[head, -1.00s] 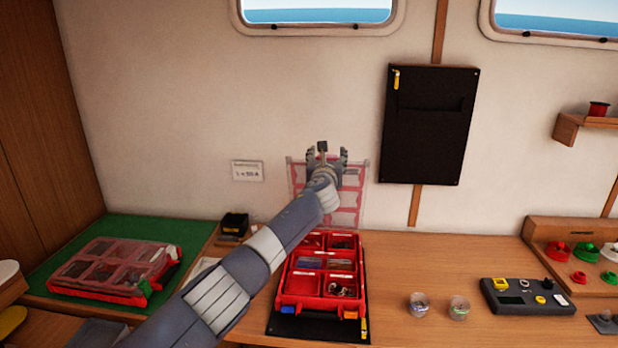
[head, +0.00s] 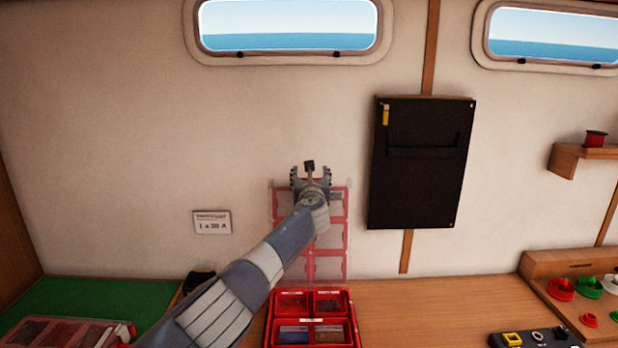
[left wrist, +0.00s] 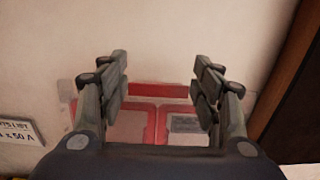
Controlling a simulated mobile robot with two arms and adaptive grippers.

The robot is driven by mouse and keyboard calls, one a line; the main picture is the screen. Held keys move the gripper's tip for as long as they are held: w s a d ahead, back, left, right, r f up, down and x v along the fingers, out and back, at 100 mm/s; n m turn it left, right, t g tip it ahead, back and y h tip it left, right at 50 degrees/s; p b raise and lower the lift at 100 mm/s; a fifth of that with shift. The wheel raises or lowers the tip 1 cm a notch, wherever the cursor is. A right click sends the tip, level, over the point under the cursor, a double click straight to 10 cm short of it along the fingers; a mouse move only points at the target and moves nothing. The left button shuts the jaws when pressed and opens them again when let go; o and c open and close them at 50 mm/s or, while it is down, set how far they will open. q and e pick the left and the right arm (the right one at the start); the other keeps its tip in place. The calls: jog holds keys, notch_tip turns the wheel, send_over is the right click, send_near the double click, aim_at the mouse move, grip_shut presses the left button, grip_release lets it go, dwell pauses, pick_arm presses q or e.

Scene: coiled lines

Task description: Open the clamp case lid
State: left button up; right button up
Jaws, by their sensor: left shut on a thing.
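The red clamp case (head: 312,318) sits on the wooden counter, its front cut off by the lower edge of the head view. Its clear lid (head: 332,236) with red framing stands upright close to the wall. My left gripper (head: 310,176) is at the lid's upper part, shut on it with its fingers well apart; the exact contact is hard to see. In the left wrist view the lid (left wrist: 136,124) shows between and behind the two fingers (left wrist: 160,85). My left arm covers part of the lid. My right gripper is not in view.
A second red case (head: 62,330) with a lid lies on the green mat (head: 90,297) at left. A black wall pocket (head: 420,170) hangs right of the lid, and a small label (head: 212,222) is left of it. The counter right of the case is clear up to a yellow-buttoned device (head: 535,338).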

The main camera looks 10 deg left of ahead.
pick_arm(q)
jog(key=shift+r, duration=0.35)
jog(key=o, duration=1.1)
jog(key=shift+o, duration=1)
jog(key=v, duration=1.2)
jog(key=shift+s+f, duration=0.2)
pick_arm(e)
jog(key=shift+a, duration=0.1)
